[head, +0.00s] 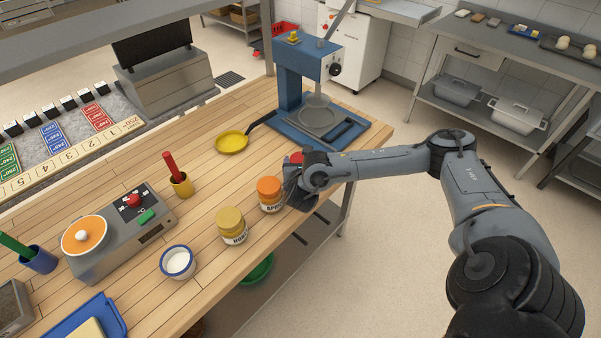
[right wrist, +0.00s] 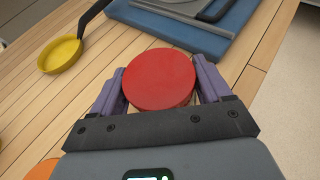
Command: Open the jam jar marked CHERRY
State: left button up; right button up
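A jar with a red lid (head: 296,157) stands near the front edge of the wooden bench, mostly hidden behind my right gripper (head: 294,185). In the right wrist view the round red lid (right wrist: 159,79) sits centred between the two purple fingers of my right gripper (right wrist: 160,85), which appear to press on both its sides. The jar's label is hidden, so I cannot read CHERRY. An orange-lidded jar (head: 270,194), label partly showing "APR", stands to the left. A yellow-lidded jar (head: 231,226), label partly showing "HON", stands further left. My left gripper is not in view.
A blue press (head: 306,75) stands behind the red-lidded jar, with a yellow pan (head: 232,142) to its left. Bare bench lies behind the jars.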

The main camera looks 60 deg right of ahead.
jog(key=c, duration=0.9)
jog(key=shift+c, duration=0.2)
jog(key=shift+r, duration=0.2)
jog(key=shift+r+p, duration=0.45)
jog(key=shift+p, duration=0.05)
notch_tip(320, 180, up, 3)
jog(key=p, duration=0.3)
jog(key=shift+r, duration=0.2)
jog(key=s+d+r+p, duration=0.2)
jog(key=s+r+p, duration=0.4)
jog(key=s, duration=0.5)
jog(key=shift+s+d+r+p, duration=0.2)
jog(key=shift+p, duration=0.6)
